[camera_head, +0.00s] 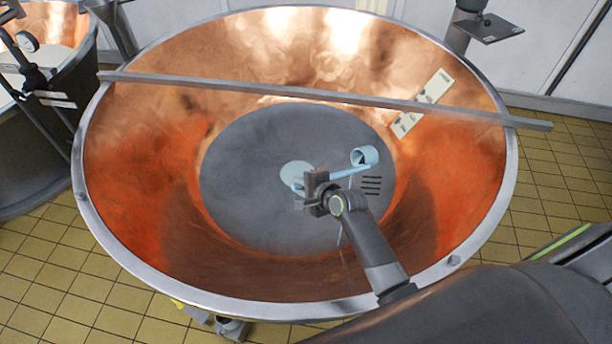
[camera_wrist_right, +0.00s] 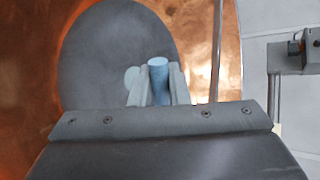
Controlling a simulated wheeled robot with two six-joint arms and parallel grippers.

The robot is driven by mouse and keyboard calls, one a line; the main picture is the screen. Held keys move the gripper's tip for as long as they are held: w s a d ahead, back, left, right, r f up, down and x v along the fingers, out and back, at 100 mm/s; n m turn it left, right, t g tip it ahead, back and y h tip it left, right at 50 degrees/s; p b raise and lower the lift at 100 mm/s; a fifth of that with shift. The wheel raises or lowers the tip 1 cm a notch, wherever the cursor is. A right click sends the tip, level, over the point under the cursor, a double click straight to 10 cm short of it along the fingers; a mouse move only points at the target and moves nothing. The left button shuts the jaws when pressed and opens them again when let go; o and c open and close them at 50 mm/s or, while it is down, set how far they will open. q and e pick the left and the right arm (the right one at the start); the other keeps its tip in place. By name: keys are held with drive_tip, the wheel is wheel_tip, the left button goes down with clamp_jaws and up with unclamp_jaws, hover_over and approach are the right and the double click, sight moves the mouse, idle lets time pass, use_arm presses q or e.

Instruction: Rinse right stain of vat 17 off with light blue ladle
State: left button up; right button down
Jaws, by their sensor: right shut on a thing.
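The copper vat (camera_head: 150,225) fills the head view, with a grey round bottom (camera_head: 255,140). My right gripper (camera_head: 313,184) is inside the vat, above that bottom, shut on the handle of the light blue ladle (camera_head: 364,156). In the right wrist view the handle's end (camera_wrist_right: 158,68) stands between the fingers. No vat number is readable. My left gripper is out of view.
A metal bar (camera_head: 300,94) lies across the vat's far part, from rim to rim. A cream label strip (camera_head: 422,104) is on the right inner wall. Dark slots (camera_head: 371,185) mark the bottom near the cup. Another vat (camera_head: 25,140) stands at the left.

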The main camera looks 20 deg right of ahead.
wheel_tip(320, 180, down, 10)
drive_tip(key=a+n+h+b, duration=0.2)
drive_tip(key=h+b, duration=0.1)
drive_tip(key=b, duration=0.1)
drive_tip(key=shift+s+a+n, duration=0.25)
drive_tip(key=shift+a+n, duration=0.05)
drive_tip(key=shift+r, duration=0.1)
idle(0.5)
